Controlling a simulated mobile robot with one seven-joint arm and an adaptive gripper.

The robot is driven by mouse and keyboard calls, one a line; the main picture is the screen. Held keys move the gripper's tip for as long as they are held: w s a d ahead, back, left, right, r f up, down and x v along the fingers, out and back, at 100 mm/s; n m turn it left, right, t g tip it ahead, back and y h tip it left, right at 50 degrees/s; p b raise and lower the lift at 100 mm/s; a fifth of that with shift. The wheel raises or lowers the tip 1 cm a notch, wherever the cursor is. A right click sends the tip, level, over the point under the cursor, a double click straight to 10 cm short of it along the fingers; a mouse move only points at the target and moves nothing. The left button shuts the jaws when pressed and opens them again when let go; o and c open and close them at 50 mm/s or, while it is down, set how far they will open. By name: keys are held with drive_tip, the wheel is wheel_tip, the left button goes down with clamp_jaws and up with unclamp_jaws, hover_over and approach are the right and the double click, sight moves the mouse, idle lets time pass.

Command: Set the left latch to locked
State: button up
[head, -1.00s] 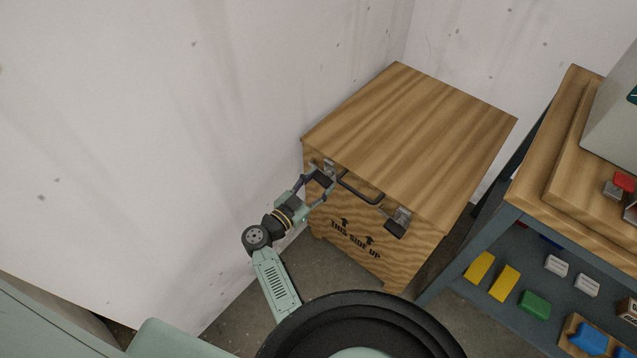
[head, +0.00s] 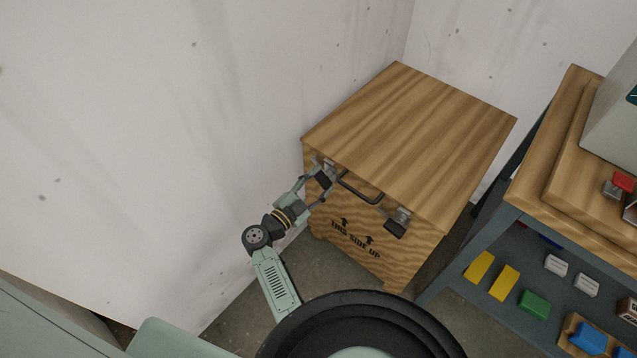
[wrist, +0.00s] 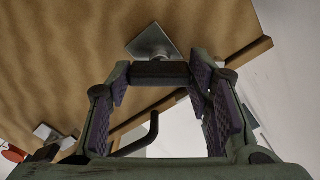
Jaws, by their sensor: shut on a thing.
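A wooden crate (head: 415,140) stands in the corner with a latch at each end of its front lid edge. The left latch (head: 329,167) has a metal plate and a dark grip. In the wrist view its metal plate (wrist: 150,42) shows just beyond my fingers. My gripper (head: 323,183) is at the left latch. In the wrist view my gripper (wrist: 160,76) is shut on the latch's dark grip, which lies crosswise between the two fingers. In the head view my fingers partly hide this latch, so its exact angle is unclear.
A black bar handle (head: 360,189) sticks out between the latches. The right latch (head: 403,214) has its dark grip sticking out from the crate front. A wall is close on the left. A workbench (head: 528,200) with several coloured blocks on its shelf stands at right.

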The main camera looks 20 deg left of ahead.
drive_tip(key=shift+m+b, duration=1.9)
drive_tip(key=shift+m, duration=3.2)
drive_tip(key=o, duration=1.1)
drive_tip(key=shift+o, duration=0.2)
drive_tip(key=v, duration=1.2)
drive_tip(key=shift+r, duration=0.1)
